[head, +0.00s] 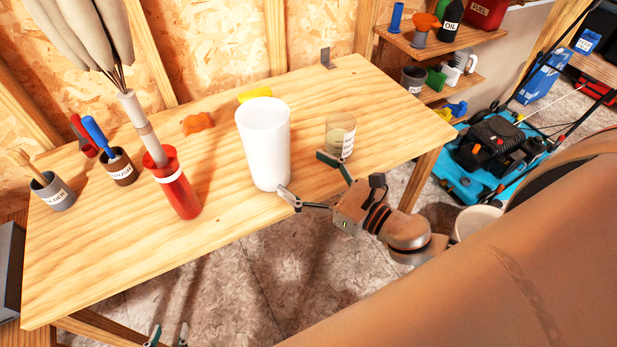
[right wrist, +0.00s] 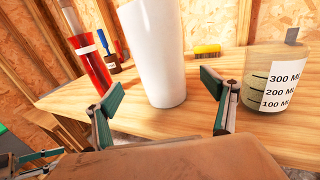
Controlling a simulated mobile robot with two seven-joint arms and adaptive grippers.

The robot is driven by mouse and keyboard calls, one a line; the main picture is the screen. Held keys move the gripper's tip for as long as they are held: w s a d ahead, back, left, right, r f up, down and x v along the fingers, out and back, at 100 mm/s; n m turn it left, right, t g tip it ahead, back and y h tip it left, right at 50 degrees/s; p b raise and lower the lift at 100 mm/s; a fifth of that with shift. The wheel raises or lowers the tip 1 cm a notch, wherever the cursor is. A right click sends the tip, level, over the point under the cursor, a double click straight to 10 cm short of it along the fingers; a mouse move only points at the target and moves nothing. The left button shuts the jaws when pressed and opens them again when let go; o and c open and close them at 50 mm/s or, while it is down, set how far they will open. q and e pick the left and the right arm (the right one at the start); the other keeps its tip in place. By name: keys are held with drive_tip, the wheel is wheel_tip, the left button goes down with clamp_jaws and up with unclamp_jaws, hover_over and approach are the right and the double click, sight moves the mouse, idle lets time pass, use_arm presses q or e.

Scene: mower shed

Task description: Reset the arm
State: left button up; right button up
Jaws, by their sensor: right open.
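My right gripper (head: 309,178) is open and empty at the front edge of the workbench (head: 235,225). A tall white cylinder (head: 264,145) stands upright on the bench just behind its fingers. In the right wrist view the open fingers (right wrist: 163,92) point toward the white cylinder (right wrist: 152,45), which is not gripped. A clear beaker (head: 340,135) with a measuring label stands right of the cylinder; it also shows in the right wrist view (right wrist: 275,80). My left gripper (head: 167,337) shows only its fingertips at the bottom edge, apart with nothing seen between them.
A red cylinder (head: 178,188) holding a closed umbrella-like thing, a brown cup (head: 119,168) and a grey cup (head: 55,192) stand on the left. An orange lump (head: 197,123) and a yellow brush (head: 255,94) lie behind. A blue mower (head: 497,150) is on the floor right.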

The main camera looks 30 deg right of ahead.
drive_tip(key=shift+s+d, duration=0.2)
drive_tip(key=shift+s, duration=0.3)
